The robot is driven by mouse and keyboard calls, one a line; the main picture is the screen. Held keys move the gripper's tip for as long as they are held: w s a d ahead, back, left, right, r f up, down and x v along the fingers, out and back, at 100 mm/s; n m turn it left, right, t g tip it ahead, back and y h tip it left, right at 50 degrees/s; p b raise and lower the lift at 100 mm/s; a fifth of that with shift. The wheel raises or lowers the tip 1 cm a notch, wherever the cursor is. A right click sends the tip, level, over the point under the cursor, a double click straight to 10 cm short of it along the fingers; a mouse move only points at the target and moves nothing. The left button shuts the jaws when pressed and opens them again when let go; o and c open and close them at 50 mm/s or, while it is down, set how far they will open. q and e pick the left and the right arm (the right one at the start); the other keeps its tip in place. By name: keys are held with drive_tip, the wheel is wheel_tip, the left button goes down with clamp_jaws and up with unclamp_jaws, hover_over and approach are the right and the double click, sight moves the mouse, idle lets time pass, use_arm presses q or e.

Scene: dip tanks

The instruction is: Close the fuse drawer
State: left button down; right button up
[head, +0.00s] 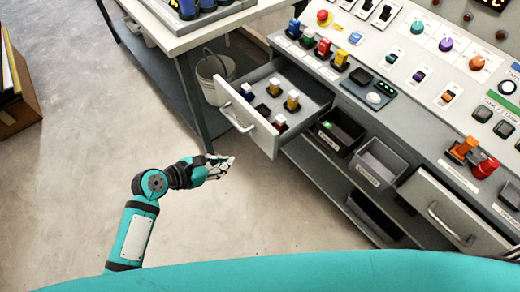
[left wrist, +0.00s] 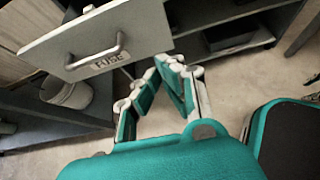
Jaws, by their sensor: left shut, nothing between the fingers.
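The fuse drawer (head: 262,136) sticks out open from the control console, with several coloured fuses inside. Its front panel (left wrist: 150,32) carries a metal handle and a label reading FUSE in the left wrist view. The handle (head: 238,110) also shows in the head view. My left gripper (head: 230,160) is shut and empty. It is below and in front of the drawer front, apart from the handle. In the left wrist view my left gripper (left wrist: 160,75) shows just below the drawer panel. My right gripper is not in view.
Dark bins (head: 380,162) sit on the shelf under the console. A second drawer (head: 445,208) is at the right. A grey bucket (head: 214,75) stands behind the fuse drawer, near a table (head: 185,38).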

use_arm(q)
drive_tip(key=b, duration=0.2)
approach(268, 144)
wheel_tip(268, 144, down, 3)
drive_tip(key=w+d, duration=0.2)
drive_tip(key=d, duration=0.1)
drive_tip(key=shift+w+d, duration=0.1)
drive_tip(key=shift+d, duration=0.2)
drive_tip(key=shift+w+d, duration=0.25)
drive_tip(key=shift+d, duration=0.2)
